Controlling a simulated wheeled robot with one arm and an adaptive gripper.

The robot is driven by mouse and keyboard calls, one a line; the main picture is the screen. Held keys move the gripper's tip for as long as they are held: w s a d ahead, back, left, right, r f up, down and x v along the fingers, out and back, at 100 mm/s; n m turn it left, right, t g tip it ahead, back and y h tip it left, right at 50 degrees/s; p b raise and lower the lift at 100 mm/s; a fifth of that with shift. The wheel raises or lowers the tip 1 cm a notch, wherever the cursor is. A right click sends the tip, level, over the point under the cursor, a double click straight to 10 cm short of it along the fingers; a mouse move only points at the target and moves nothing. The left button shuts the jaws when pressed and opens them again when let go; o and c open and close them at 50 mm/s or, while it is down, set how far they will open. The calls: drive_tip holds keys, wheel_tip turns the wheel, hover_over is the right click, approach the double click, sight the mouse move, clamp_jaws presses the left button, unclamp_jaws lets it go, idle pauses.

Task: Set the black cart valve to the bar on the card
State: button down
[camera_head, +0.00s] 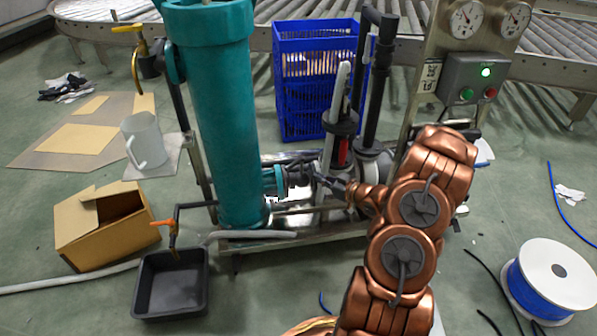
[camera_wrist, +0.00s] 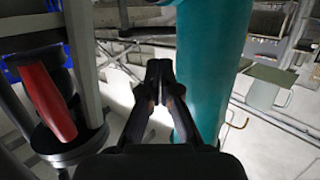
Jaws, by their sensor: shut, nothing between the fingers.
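My copper arm reaches in from the lower right, and my gripper (camera_head: 322,181) is low on the cart, just right of the teal column (camera_head: 222,115). In the wrist view the gripper's black fingers (camera_wrist: 158,68) are together with nothing between them, beside the teal column (camera_wrist: 208,60). Black fittings (camera_head: 292,175) sit between column and gripper; I cannot tell which part is the black valve or whether I touch it. A small card (camera_head: 428,77) with dark print hangs by the panel, too small to read. Two round gauges (camera_head: 466,20) (camera_head: 514,20) are above it; their readings are unclear.
A red handle (camera_head: 343,151) stands by the upright pipes, close left in the wrist view (camera_wrist: 46,100). A control box (camera_head: 474,78) shows a lit green lamp. A blue crate (camera_head: 300,110), black tray (camera_head: 172,284), cardboard box (camera_head: 103,228) and cable spool (camera_head: 552,275) surround the cart.

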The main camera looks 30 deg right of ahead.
sight(293, 166)
drive_tip(key=b+x, duration=0.3)
drive_tip(key=x, duration=0.7)
drive_tip(key=shift+w, duration=0.15)
idle(0.4)
